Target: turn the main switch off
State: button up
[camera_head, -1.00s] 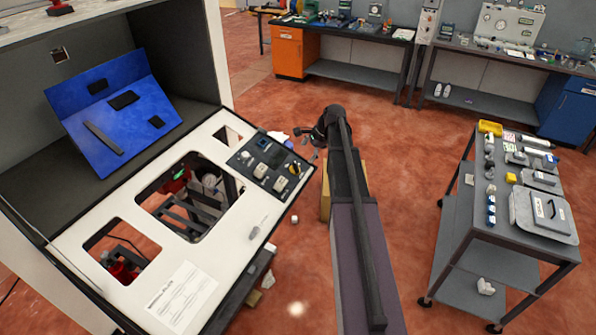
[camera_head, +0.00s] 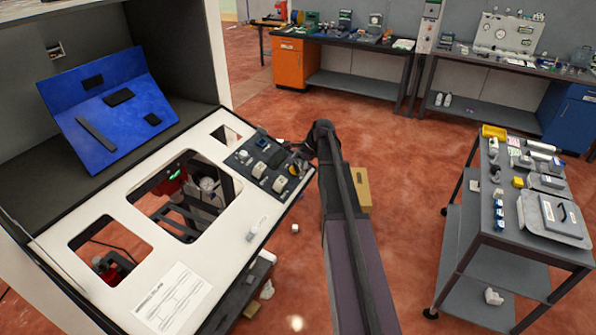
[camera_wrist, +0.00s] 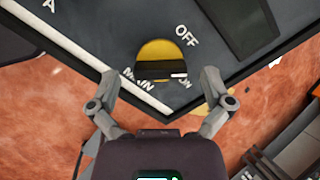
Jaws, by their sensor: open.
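The main switch (camera_wrist: 157,50) is a yellow disc with a dark bar knob, at the corner of the dark control panel (camera_wrist: 90,25) in the wrist view. A white mark on the knob points right, nearer the ON print than the OFF print. The switch shows small and yellowish in the head view (camera_head: 294,169). My gripper (camera_wrist: 159,78) is open, with one finger on each side of the switch's near edge in the wrist view. In the head view my gripper (camera_head: 300,154) is at the panel's right corner. I cannot tell whether the fingers touch the knob.
The white console top (camera_head: 110,215) has cut-out openings and a paper sheet (camera_head: 172,298). A blue board (camera_head: 110,110) stands behind it. A grey cart (camera_head: 520,235) with parts is at right. A cardboard box (camera_head: 362,190) is on the red floor beyond my arm.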

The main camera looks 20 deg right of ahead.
jog(key=shift+w+a+f, duration=0.1)
jog(key=shift+f, duration=0.15)
jog(key=c, duration=1.1)
jog(key=shift+n, duration=0.4)
jog(key=n, duration=0.4)
jog(key=shift+n+g, duration=0.4)
jog(key=shift+n, duration=1.5)
